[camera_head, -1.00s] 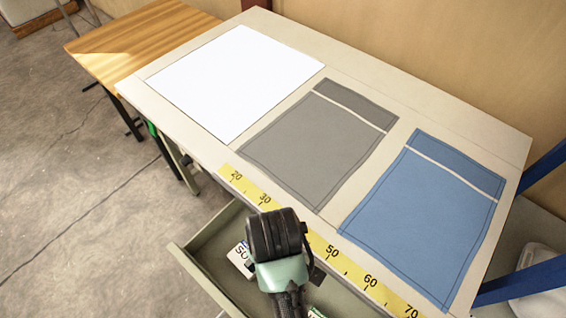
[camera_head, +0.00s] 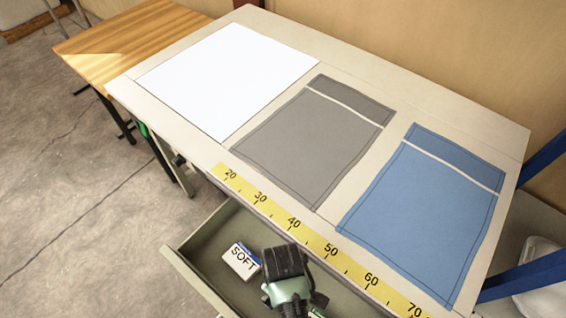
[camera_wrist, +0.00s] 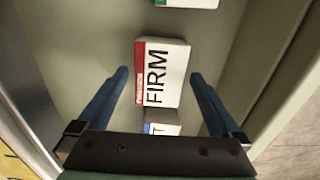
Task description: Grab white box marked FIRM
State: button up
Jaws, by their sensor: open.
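The white box marked FIRM (camera_wrist: 164,73), with a red band on one side, lies in the open drawer in the wrist view. My gripper (camera_wrist: 160,78) is open above it, with a blue finger on either side in the picture. The box is between the fingers, and I cannot tell whether they touch it. In the head view my gripper (camera_head: 289,292) is over the drawer and the FIRM box is hidden behind it.
A white box marked SOFT (camera_head: 242,261) lies in the drawer (camera_head: 207,240), left of my gripper. Its end shows near the palm in the wrist view. A green-banded box (camera_wrist: 188,3) lies beyond FIRM. The tabletop (camera_head: 340,55) overhangs the drawer.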

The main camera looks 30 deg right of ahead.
notch_tip(320, 180, down, 2)
jog(key=shift+f, duration=0.25)
jog(key=c, duration=1.3)
